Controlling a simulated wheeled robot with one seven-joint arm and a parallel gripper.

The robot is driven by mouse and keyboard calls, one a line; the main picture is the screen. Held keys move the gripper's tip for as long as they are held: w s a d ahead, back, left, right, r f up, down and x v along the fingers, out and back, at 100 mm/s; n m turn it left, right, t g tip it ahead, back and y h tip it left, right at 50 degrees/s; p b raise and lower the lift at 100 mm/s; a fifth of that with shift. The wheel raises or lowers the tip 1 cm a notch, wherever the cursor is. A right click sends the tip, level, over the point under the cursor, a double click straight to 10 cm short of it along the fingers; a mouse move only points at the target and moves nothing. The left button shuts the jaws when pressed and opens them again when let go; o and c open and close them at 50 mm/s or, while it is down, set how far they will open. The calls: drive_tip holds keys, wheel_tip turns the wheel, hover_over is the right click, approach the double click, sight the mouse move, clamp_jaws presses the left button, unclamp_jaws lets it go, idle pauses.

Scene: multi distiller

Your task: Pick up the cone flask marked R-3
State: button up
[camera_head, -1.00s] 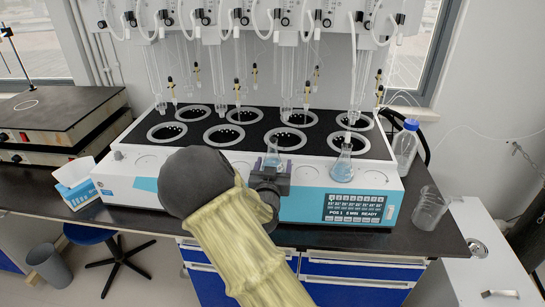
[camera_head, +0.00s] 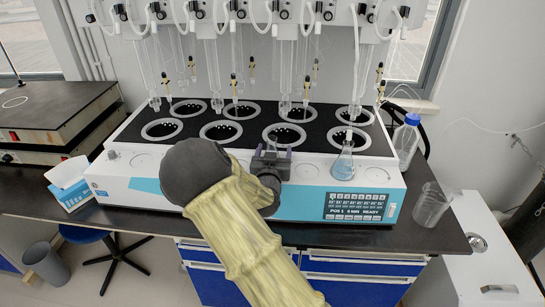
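One cone flask (camera_head: 343,162) with blue liquid stands upright on the white front ledge of the distiller, right of my gripper. I cannot read a mark on it. My gripper (camera_head: 271,152) is over the ledge at the middle, with its two dark fingers spread apart. A small clear piece like a flask neck shows faintly between them. The rest of that flask is hidden behind my gripper, and I cannot see the fingers pressing on it.
The distiller (camera_head: 150,188) has dark round wells behind the ledge and glass tubes hanging above. A blue-capped bottle (camera_head: 407,141) and an empty beaker (camera_head: 431,207) stand at right. A tissue box (camera_head: 70,186) is at left.

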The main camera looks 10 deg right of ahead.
drive_tip(key=shift+s+a, duration=0.25)
drive_tip(key=shift+a, duration=0.15)
drive_tip(key=shift+d, duration=0.1)
drive_tip(key=c, duration=1.1)
drive_tip(key=shift+w, duration=0.1)
drive_tip(key=shift+c, duration=0.2)
drive_tip(key=shift+r, duration=0.2)
drive_tip(key=shift+r, duration=4.85)
